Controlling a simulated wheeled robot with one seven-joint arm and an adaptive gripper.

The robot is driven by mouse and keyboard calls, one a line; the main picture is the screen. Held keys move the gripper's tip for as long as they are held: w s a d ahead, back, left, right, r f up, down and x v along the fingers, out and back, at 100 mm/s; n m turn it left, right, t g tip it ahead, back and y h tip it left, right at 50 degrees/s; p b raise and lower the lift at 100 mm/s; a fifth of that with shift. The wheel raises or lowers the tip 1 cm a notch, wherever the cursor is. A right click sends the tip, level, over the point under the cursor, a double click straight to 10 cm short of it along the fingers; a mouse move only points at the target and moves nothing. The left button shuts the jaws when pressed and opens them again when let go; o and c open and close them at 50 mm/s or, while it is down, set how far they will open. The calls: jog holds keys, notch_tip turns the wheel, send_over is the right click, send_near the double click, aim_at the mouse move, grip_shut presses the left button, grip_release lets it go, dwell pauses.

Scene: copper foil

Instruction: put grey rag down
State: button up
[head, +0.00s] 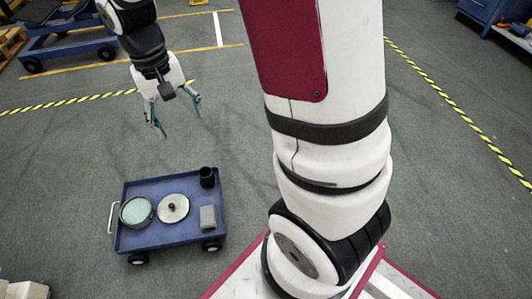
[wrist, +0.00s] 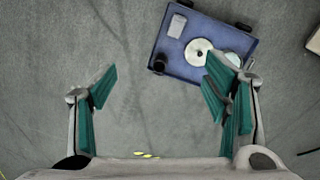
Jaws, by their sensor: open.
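The grey rag (head: 208,216) lies on the right part of a blue cart (head: 160,240), in front of a black cup. In the wrist view the rag (wrist: 177,26) is a small light-grey block near the upper left of the cart (wrist: 215,15). My gripper (head: 177,118) is open and empty in the air, above and behind the cart in the head view. Its green fingers (wrist: 160,90) spread wide in the wrist view, with bare floor between them. The right finger covers part of the cart. The rag is apart from my gripper.
On the cart also stand a black cup (head: 207,177), a round lid with a dark knob (head: 173,208) and a pot (head: 136,212) with a pale inside. A larger blue cart (head: 70,45) stands at the back left. Grey floor around is mostly clear.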

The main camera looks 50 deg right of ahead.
jog(key=s+a+r+n, duration=0.1)
jog(key=s+r+n, duration=0.1)
jog(key=s+r, duration=1.1)
jog(key=s+a+n, duration=0.1)
jog(key=s, duration=1.4)
jog(key=shift+f+t+y, duration=0.3)
jog(key=shift+f+t, duration=0.1)
jog(key=shift+a, duration=0.1)
